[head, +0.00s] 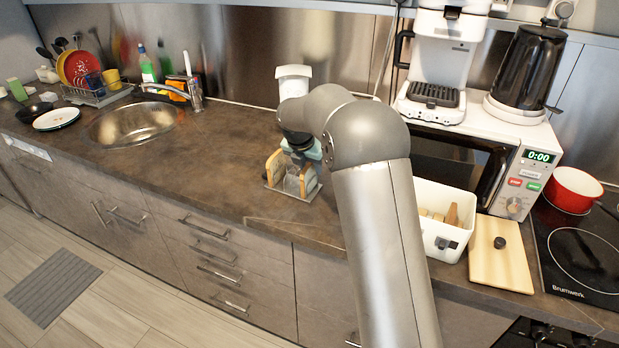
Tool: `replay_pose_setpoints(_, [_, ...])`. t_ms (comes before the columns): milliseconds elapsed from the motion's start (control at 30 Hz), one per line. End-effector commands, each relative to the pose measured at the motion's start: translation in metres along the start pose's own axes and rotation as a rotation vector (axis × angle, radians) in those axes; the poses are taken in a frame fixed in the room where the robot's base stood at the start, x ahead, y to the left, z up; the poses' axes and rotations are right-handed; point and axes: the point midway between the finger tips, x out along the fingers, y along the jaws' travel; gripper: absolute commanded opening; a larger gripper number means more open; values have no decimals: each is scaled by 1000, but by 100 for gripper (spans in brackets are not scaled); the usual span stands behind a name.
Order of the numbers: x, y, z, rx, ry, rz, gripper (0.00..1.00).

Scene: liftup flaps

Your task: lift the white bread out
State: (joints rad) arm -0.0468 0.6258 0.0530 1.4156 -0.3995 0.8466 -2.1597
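A small rack (279,187) stands on the counter left of my arm. It holds a tan, bread-like slice (274,166) upright at its left, and another tan slice (308,180) shows at its right. A clear or greyish panel or slot lies between them. I cannot tell which piece is the white bread. My gripper (301,157) is above and at the back of the rack, partly hidden by my own arm, and its fingers are too small to read. An open white box (435,198) right of my arm holds several tan and brown pieces (440,214).
A wooden lid (499,262) with a black knob lies right of the box. Behind stand a microwave (528,172), coffee machine (440,60) and black kettle (527,66). A red pot (572,190) sits on the hob. The counter between sink (133,122) and rack is clear.

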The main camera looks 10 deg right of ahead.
Motion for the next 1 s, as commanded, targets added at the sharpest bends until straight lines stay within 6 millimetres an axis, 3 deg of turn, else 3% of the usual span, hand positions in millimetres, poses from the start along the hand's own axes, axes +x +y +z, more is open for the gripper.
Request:
replay_pose_setpoints(33, [0, 0, 0, 0, 0, 0, 30])
replay_pose_setpoints(133, [0, 0, 0, 0, 0, 0, 2])
replay_pose_setpoints(167, [0, 0, 0, 0, 0, 0, 0])
replay_pose_setpoints(567, [-8, 0, 4, 1, -1, 1, 0])
replay_pose_setpoints(1000, [-82, 0, 34, 1, -1, 1, 0])
